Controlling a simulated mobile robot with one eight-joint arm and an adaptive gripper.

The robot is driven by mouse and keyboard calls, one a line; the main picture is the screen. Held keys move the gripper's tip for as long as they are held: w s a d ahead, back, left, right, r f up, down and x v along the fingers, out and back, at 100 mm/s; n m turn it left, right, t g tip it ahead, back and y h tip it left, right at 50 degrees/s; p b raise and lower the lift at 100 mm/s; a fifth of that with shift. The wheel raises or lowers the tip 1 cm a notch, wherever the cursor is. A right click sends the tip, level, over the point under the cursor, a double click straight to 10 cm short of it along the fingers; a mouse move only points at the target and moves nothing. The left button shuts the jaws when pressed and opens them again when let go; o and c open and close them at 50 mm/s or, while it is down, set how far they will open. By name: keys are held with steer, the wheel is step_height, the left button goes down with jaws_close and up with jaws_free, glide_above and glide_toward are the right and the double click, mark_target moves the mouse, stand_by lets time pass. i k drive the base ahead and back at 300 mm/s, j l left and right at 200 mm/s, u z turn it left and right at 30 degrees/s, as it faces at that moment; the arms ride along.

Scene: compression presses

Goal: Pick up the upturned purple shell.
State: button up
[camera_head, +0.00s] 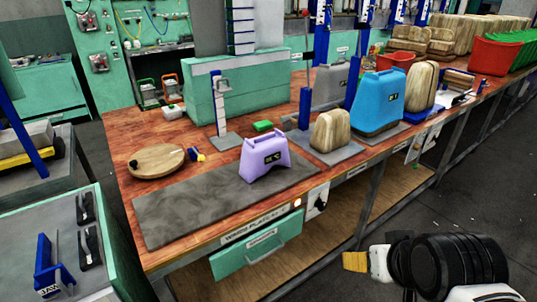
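The purple shell (264,158) stands on the right part of a grey mat (180,212) at the front of the wooden workbench. It is wider at the bottom, and a small dark label shows on its front face. My gripper (357,262) is at the lower right, in front of the bench and below its top, well apart from the shell. It shows side-on with a tan tip, and its fingers cannot be told apart. I see nothing clearly held in it.
A round wooden board (157,161) lies left of the shell. A wooden block (330,131) and a blue shell (378,102) stand to its right. A post stand (219,110) is behind it. An open drawer front (262,247) sticks out below. The mat's left part is clear.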

mark_target(260, 153)
steer(key=i+j, duration=1)
steer(key=i, duration=0.2)
steer(key=u, duration=0.05)
